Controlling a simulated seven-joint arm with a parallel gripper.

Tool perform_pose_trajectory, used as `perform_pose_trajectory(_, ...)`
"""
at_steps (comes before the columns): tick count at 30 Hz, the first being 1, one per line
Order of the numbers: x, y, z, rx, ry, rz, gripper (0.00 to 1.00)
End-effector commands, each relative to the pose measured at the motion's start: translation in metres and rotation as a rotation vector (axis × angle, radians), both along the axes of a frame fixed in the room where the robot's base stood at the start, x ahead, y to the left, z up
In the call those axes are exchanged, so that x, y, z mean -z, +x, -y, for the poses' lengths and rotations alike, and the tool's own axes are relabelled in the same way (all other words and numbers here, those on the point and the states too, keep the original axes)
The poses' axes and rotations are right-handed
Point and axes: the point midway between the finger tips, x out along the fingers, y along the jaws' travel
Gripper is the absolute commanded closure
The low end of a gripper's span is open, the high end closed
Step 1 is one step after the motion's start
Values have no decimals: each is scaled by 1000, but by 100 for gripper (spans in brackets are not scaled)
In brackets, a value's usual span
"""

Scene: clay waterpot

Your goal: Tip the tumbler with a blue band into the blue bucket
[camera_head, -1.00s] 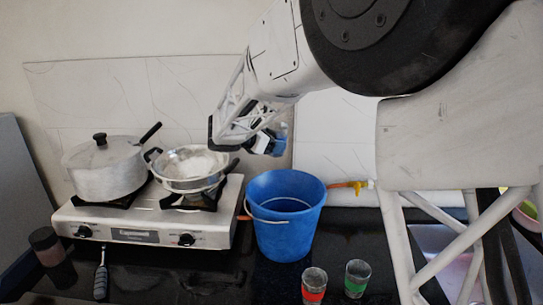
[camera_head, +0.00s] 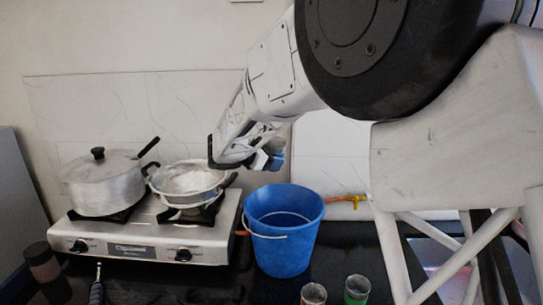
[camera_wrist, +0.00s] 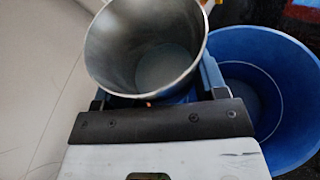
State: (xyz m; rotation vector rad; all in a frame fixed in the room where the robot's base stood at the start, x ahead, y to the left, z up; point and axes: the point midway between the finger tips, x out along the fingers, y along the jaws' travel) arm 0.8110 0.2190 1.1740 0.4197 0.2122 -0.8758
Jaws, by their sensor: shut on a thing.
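The blue bucket (camera_head: 284,249) stands upright on the dark counter, right of the stove. It also shows at the right of the wrist view (camera_wrist: 291,132). My gripper (camera_head: 268,157) is above the bucket's rim, toward its back left. In the wrist view my gripper (camera_wrist: 160,100) is shut on a metal tumbler (camera_wrist: 107,50). The tumbler's open mouth faces the camera, and its inside looks grey, with a paler bottom. In the head view the tumbler (camera_head: 276,153) is mostly hidden by my gripper, with some blue showing on it. The bucket's inside is blue, and I see nothing in it.
A gas stove (camera_head: 150,238) at the left bears a lidded pot (camera_head: 103,186) and a metal pan (camera_head: 188,182). A red-banded tumbler (camera_head: 313,295) and a green-banded tumbler (camera_head: 356,290) stand at the front, right of the bucket. A dark jar (camera_head: 43,265) is at the left.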

Motion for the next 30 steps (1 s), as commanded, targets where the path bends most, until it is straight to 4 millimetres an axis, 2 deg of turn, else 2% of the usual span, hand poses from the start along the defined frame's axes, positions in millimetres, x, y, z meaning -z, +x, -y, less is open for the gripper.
perform_pose_trajectory(30, 41, 13, -7, 0, 248, 431, 59)
